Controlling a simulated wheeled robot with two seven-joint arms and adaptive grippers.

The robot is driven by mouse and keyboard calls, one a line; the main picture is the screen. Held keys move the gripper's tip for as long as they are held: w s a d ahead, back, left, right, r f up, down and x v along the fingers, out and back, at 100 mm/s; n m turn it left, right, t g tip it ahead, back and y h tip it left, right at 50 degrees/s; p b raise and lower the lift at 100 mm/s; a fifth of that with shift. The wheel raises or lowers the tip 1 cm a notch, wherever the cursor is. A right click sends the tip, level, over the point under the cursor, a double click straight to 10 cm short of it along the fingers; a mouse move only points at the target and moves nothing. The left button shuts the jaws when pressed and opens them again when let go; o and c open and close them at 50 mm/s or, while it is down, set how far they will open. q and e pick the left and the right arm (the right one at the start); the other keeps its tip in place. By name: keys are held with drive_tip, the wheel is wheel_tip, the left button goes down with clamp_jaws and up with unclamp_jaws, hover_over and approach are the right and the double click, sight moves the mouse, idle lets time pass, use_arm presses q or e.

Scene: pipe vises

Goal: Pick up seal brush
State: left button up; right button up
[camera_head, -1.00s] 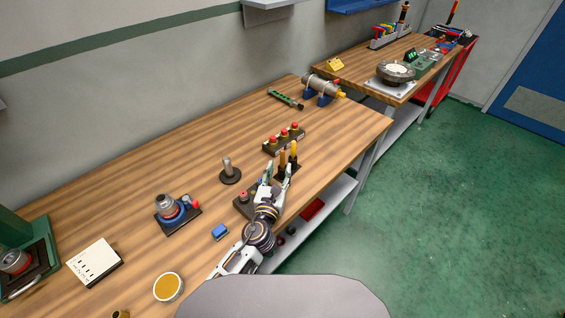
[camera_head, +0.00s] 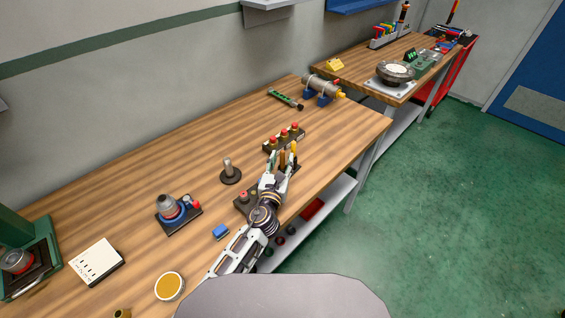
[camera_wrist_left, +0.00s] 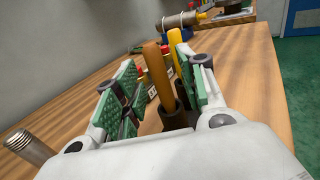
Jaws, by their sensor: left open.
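Two upright tools stand in dark cups of a holder on the bench: one with a brown handle (camera_head: 282,160) and one with a yellow handle (camera_head: 294,150). The brown handle looks like the seal brush, but its lower end is hidden in its cup (camera_wrist_left: 174,117). My left gripper (camera_head: 280,168) is open at the holder, its fingers on either side of the brown handle. In the left wrist view the brown handle (camera_wrist_left: 157,78) stands between the green finger pads, with gaps visible. The yellow handle (camera_wrist_left: 174,42) is just beyond. My right gripper is not in view.
A block with several red buttons (camera_head: 284,138) is just behind the holder. A metal post on a round base (camera_head: 230,172) stands to the left. A blue block (camera_head: 220,232) lies nearer. The bench (camera_head: 130,205) has free room toward the wall.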

use_arm(q)
drive_tip(key=shift+x, duration=0.8)
drive_tip(key=shift+c, duration=0.5)
clamp_jaws()
